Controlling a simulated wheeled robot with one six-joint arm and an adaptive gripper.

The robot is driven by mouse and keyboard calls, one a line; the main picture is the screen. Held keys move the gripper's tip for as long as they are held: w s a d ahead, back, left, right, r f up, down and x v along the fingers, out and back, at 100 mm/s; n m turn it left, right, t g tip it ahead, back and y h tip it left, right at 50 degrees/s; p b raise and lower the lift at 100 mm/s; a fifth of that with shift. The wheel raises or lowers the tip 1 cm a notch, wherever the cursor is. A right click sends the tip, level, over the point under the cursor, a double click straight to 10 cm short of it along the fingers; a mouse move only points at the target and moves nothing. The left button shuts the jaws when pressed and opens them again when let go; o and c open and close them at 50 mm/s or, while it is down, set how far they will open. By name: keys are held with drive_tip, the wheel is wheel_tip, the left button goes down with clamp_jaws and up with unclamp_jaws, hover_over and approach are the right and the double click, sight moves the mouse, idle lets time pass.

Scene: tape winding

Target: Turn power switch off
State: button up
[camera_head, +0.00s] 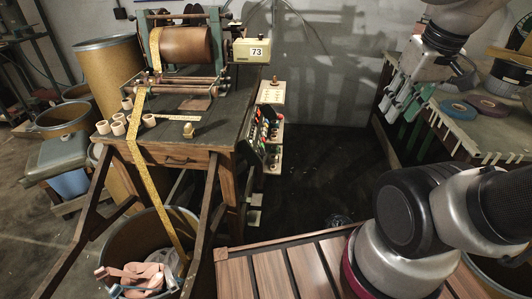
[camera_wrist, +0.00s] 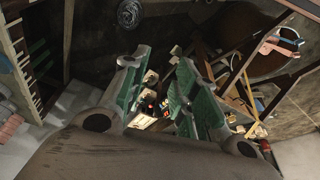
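The control panel (camera_head: 268,130) is on the right side of the wooden winding table. It carries several small red, green and pale buttons or switches, too small to tell which is the power switch or how it is set. The panel also shows in the wrist view (camera_wrist: 150,104), partly hidden, in the gap between my fingers. My gripper (camera_head: 398,105) has green fingers and hangs at the upper right of the head view, well to the right of the panel and apart from it. In the wrist view my gripper (camera_wrist: 160,72) is open and empty.
The winding machine (camera_head: 186,46) with a brown roll and yellow tape tops the table (camera_head: 170,135). A box marked 73 (camera_head: 251,50) sits beside it. A bin (camera_head: 150,240) stands below. A bench with tape rolls (camera_head: 490,108) is at right.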

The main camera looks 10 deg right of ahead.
sight(262, 152)
drive_tip(key=w+a+f+m+g+y, duration=0.1)
drive_tip(key=w+a+f+m+y, duration=0.4)
drive_tip(key=f, duration=0.8)
drive_tip(key=w+a+f+m+g+y, duration=0.2)
drive_tip(key=w+a+f+m+y, duration=0.15)
drive_tip(key=w+f+m, duration=0.6)
drive_tip(key=w+a+f+m+g+y, duration=0.15)
drive_tip(key=a+f+m+y, duration=0.35)
drive_tip(key=f, duration=1)
drive_tip(key=w+f+m+t+y, duration=0.2)
drive_tip(key=w+f+m+t, duration=0.5)
drive_tip(key=w, duration=0.3)
drive_tip(key=w+d+r+m+t, duration=0.2)
drive_tip(key=w+r+m+t, duration=0.25)
drive_tip(key=w, duration=0.55)
drive_tip(key=x, duration=0.7)
drive_tip(key=shift+a+f+t+h, duration=0.3)
drive_tip(key=shift+h, duration=0.15)
clamp_jaws()
